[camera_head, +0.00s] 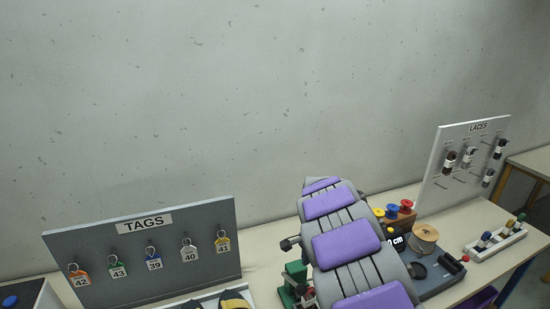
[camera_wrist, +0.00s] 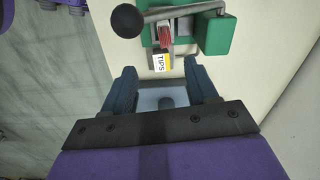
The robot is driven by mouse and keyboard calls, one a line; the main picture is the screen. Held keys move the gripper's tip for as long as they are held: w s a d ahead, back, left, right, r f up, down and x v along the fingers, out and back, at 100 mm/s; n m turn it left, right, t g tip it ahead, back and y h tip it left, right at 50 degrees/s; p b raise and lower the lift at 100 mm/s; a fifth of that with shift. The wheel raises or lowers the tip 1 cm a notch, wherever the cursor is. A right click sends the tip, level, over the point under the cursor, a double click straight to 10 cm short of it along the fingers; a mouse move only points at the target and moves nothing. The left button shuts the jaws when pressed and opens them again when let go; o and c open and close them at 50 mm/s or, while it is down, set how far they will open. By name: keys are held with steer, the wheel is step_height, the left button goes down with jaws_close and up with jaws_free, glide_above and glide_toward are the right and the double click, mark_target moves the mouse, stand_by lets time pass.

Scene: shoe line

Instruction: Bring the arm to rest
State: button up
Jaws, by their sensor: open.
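My gripper (camera_wrist: 160,78) shows in the wrist view, its two dark blue-grey fingers apart with nothing between them. It hangs above the pale bench top, just short of a green device (camera_wrist: 215,33) with a black ball-ended lever and a yellow and white TIPS label. In the head view, my purple and grey arm reaches out from the bottom over the bench, and my gripper cannot be made out there. The green device also shows in the head view (camera_head: 296,280), just left of the arm.
A grey TAGS board (camera_head: 140,262) with several numbered key tags stands at left. A white LACES board (camera_head: 463,160) stands at right. Coloured spools (camera_head: 400,208), a twine roll (camera_head: 425,236) and a small rack (camera_head: 495,241) sit right of the arm. The wall behind is bare.

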steer(key=s+d+r+n+b, duration=0.15)
steer(key=s+r, duration=0.25)
steer(key=s, duration=0.5)
steer(key=s+d+r+n, duration=0.1)
steer(key=s+r+n, duration=0.3)
steer(key=s, duration=0.5)
steer(key=s+a+n+g+b, duration=0.2)
steer(key=s+n, duration=0.5)
steer(key=s, duration=1.6)
steer(key=shift+a+f, duration=0.3)
steer(key=shift+f, duration=0.1)
